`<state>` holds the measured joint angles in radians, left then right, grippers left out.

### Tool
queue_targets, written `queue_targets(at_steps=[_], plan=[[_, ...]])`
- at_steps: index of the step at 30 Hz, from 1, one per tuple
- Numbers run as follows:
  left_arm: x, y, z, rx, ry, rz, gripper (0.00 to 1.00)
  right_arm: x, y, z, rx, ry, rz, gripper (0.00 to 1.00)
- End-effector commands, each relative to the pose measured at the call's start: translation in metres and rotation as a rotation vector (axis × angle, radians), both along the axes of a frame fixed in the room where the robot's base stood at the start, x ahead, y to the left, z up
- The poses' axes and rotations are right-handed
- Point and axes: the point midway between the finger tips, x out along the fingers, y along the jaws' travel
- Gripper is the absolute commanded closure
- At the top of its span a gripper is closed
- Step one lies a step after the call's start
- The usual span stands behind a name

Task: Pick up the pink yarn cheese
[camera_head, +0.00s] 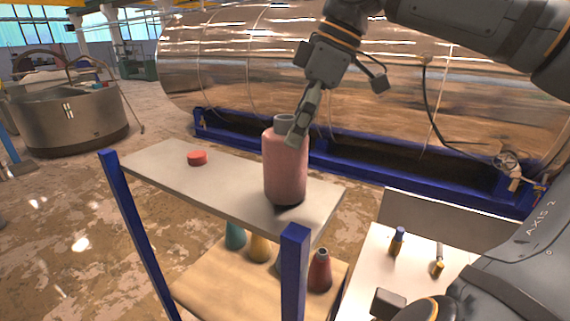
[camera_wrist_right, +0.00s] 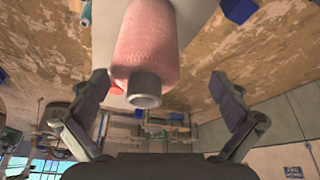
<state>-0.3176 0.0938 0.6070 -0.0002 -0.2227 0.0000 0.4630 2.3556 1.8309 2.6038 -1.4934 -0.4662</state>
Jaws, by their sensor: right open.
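The pink yarn cheese (camera_head: 285,172) stands upright near the right end of the grey upper shelf (camera_head: 228,183), with a grey tube end on top. In the right wrist view the pink yarn cheese (camera_wrist_right: 148,48) lies ahead between the fingers, its grey tube end toward the camera. My right gripper (camera_head: 304,118) is above and beside the top of the yarn, reaching down from the upper right. In the wrist view my right gripper (camera_wrist_right: 160,88) has its fingers wide apart and holds nothing. Whether a finger touches the yarn cannot be told. My left gripper is not seen.
A small red disc (camera_head: 197,158) lies on the upper shelf to the left. A teal cone (camera_head: 235,236), a yellow cone (camera_head: 260,248) and a dark red cone (camera_head: 320,270) stand on the lower wooden shelf (camera_head: 215,287). Blue posts (camera_head: 294,272) frame the rack. A large metal tank (camera_head: 240,65) stands behind.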

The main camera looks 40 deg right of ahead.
Motion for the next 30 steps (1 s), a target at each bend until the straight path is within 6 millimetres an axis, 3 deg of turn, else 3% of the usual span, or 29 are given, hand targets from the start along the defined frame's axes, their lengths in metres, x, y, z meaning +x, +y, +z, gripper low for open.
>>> queue_targets(at_steps=[6,10,15,23,30], plan=[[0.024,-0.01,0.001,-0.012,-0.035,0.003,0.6,0.003,0.002,-0.009,0.001,0.001,0.002,0.0],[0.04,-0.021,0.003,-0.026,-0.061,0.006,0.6,0.011,0.003,-0.029,0.003,0.002,0.005,0.0],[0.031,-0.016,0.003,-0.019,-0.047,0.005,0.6,0.019,0.008,-0.05,0.002,0.001,0.002,0.0],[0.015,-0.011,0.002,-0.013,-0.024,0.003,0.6,0.02,0.008,-0.053,0.001,-0.001,0.0,0.0],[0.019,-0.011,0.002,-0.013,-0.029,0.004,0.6,0.02,0.008,-0.053,0.001,-0.001,0.0,0.33]])
